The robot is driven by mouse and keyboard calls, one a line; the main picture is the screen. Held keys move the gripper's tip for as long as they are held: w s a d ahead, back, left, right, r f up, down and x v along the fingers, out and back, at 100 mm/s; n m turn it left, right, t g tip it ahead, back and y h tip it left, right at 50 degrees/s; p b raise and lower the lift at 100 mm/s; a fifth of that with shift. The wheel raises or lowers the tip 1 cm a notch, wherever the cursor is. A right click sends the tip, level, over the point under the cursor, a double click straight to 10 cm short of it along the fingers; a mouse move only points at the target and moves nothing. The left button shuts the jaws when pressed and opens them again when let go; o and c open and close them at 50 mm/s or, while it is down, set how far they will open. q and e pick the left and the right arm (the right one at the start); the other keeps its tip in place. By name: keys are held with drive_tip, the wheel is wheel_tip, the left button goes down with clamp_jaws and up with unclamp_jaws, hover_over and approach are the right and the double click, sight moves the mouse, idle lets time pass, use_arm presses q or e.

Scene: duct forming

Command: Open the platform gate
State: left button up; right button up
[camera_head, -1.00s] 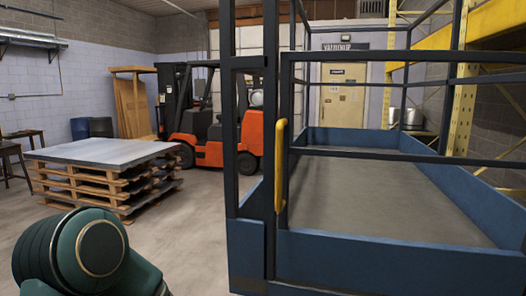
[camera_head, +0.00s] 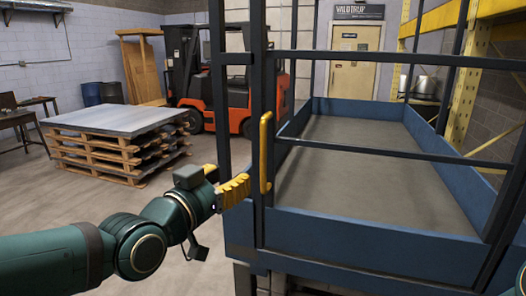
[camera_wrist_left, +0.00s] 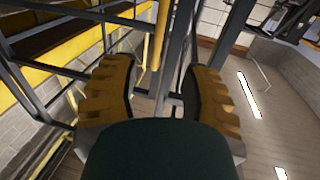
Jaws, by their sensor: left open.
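The platform gate (camera_head: 365,150) is a dark bar frame at the front of the blue platform and appears closed. Its upright yellow handle (camera_head: 265,152) is at the gate's left side, beside the dark post. My left gripper (camera_head: 245,186) has yellow ridged fingers and is just left of the handle's lower part, empty. In the left wrist view its fingers (camera_wrist_left: 155,72) are spread wide. The yellow handle (camera_wrist_left: 160,35) appears ahead, between the fingers, not gripped. My right gripper is out of view.
The blue platform (camera_head: 370,225) has side walls and dark rails around a bare grey deck. A pallet stack (camera_head: 105,155) and an orange forklift (camera_head: 235,115) stand at the left. Yellow racking (camera_head: 470,90) borders the right. The floor between stack and platform is clear.

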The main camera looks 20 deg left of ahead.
sight(262, 156)
use_arm(q)
drive_tip(key=p+x, duration=0.1)
drive_tip(key=x, duration=1.2)
drive_tip(key=shift+w+d+f, duration=0.1)
drive_tip(key=shift+w+f, duration=0.05)
clamp_jaws()
